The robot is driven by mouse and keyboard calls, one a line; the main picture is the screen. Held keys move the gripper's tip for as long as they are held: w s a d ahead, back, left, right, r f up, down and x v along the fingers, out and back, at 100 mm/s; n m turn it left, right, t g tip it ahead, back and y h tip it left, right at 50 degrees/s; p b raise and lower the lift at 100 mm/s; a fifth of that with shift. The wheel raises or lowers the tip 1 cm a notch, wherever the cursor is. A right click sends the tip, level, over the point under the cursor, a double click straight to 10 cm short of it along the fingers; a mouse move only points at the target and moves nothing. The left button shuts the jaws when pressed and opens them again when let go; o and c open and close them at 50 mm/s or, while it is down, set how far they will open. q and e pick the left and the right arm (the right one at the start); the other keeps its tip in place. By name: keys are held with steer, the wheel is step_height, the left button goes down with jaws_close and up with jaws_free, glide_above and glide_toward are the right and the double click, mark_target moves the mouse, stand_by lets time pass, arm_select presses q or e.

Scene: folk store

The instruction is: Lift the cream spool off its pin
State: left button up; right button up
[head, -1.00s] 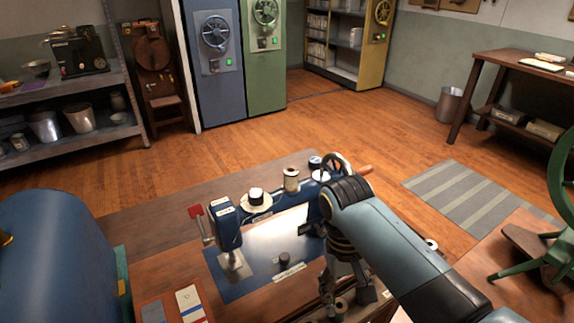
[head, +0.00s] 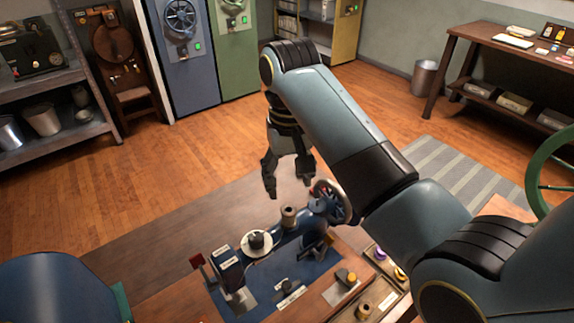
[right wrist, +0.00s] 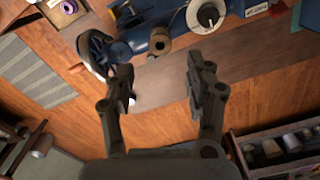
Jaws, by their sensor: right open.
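A blue sewing machine (head: 282,239) stands on the wooden table. The cream spool (head: 289,214), a small tan-cream reel, stands upright on top of the machine's arm, between the white disc and the handwheel; its pin is hidden inside it. It also shows in the right wrist view (right wrist: 160,42), between the two finger lines and a little beyond the tips. My right gripper (head: 289,187) is open and empty, pointing down, just above the spool in the head picture and apart from it. It fills the right wrist view (right wrist: 160,80). My left gripper is not in view.
The machine's spoked handwheel (head: 331,203) is close right of the spool. A white disc with a black knob (head: 256,243) is left of it. A tray (head: 383,300) holds several spools. Open floor (head: 200,150) lies beyond the table.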

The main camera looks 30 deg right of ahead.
mark_target(289, 207)
step_height(289, 207, down, 2)
steer(key=shift+f, duration=0.1)
step_height(289, 207, down, 4)
steer(key=shift+r, duration=0.1)
steer(key=shift+w+f+b, duration=0.1)
steer(key=shift+f+b, duration=0.4)
steer(key=shift+f, duration=0.2)
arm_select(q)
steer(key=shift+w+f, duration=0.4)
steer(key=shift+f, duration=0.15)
arm_select(e)
steer(key=shift+f, duration=0.5)
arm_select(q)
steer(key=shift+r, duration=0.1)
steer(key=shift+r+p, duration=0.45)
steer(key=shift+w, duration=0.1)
arm_select(e)
steer(key=c, duration=0.7)
steer(key=shift+c, duration=0.2)
